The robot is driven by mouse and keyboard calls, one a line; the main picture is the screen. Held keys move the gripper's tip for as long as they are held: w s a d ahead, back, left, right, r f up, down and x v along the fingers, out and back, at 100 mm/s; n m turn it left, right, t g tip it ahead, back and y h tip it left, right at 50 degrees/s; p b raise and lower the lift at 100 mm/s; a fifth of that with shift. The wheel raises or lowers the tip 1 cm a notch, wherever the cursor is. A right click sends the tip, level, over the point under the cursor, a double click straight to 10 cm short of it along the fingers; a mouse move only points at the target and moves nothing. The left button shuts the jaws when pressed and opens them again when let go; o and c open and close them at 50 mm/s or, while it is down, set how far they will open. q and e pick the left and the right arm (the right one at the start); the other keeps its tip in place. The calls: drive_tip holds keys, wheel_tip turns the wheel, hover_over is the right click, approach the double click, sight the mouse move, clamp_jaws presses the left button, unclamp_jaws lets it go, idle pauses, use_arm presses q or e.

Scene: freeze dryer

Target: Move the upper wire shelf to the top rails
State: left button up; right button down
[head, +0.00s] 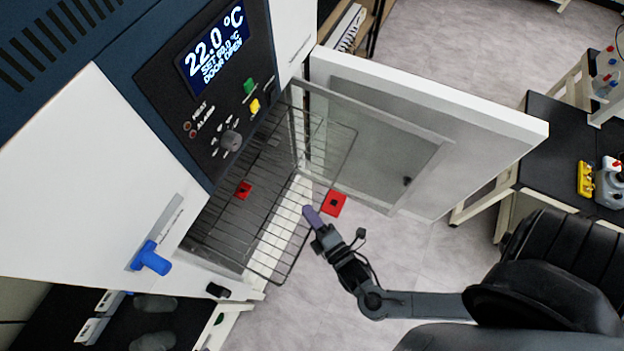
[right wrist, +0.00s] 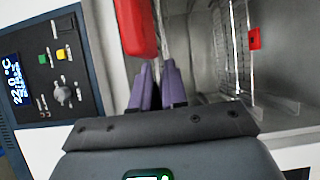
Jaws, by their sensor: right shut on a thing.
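The upper wire shelf (head: 272,195) sticks partly out of the freeze dryer's open chamber. A red tab (head: 333,203) shows at its outer edge, and a red part (right wrist: 135,28) is large and close in the right wrist view. My right gripper (head: 307,211) is at the shelf's outer edge, beside the red tab. Its purple fingers (right wrist: 157,85) are close together, shut on the shelf's edge; the exact contact is hard to see. A second red tab (head: 243,190) shows farther in, through the wires, and a red tab also shows inside the chamber in the wrist view (right wrist: 254,38). The top rails are not clearly visible. My left gripper is out of view.
The dryer door (head: 470,125) stands wide open to the right of the shelf. The control panel (head: 215,90) is above the chamber and reads 22.0 °C and door open. A blue handle (head: 151,258) juts out at the front left. Open floor lies below the shelf.

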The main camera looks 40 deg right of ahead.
sight(287, 205)
drive_tip(key=shift+w+r, duration=0.1)
drive_tip(key=shift+w, duration=0.05)
drive_tip(key=shift+w+a, duration=0.2)
drive_tip(key=shift+w, duration=0.35)
drive_tip(key=shift+w+a, duration=0.3)
drive_tip(key=shift+w, duration=0.55)
drive_tip(key=shift+w+a, duration=0.35)
drive_tip(key=shift+w, duration=0.55)
drive_tip(key=shift+w+a, duration=0.3)
drive_tip(key=shift+w, duration=0.55)
drive_tip(key=shift+f, duration=0.6)
